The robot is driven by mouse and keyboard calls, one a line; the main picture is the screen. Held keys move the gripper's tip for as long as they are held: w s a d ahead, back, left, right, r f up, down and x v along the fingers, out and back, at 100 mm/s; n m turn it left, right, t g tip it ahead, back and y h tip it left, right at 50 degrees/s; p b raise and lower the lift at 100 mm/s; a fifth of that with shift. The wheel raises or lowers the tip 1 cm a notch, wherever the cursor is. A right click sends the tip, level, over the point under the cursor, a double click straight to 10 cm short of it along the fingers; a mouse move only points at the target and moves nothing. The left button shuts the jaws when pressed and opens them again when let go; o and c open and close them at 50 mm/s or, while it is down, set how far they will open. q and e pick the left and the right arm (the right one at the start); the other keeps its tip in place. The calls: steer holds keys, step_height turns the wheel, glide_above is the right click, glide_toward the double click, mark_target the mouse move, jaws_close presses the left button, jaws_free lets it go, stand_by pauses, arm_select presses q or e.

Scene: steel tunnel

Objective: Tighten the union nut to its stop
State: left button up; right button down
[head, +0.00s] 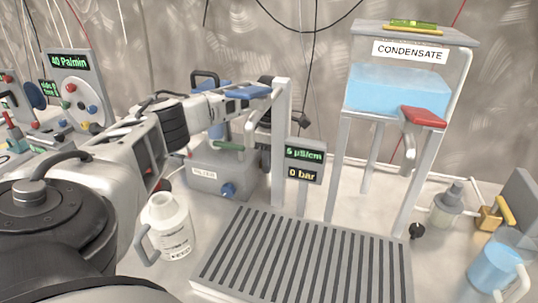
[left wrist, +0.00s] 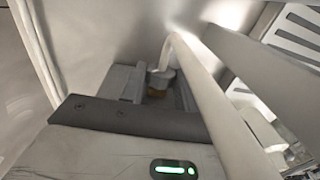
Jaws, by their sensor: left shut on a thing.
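The pipe hides part of the fingers. My right gripper does not show.
A slatted grate (head: 310,262) fills the front middle. A white jug (head: 168,228) stands left of it. The condensate tank (head: 398,90) on legs with a red lever (head: 423,117) is at right. A display post (head: 305,165) stands close right of my gripper. A blue-filled beaker (head: 495,268) is at far right.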

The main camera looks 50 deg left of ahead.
arm_select(q)
steer(key=shift+w, duration=0.1)
steer(key=o, duration=1)
steer(key=shift+c, duration=0.2)
step_height(320, 180, up, 16)
steer(key=w, duration=0.1)
steer(key=shift+w+a, duration=0.15)
steer(key=shift+a, duration=0.2)
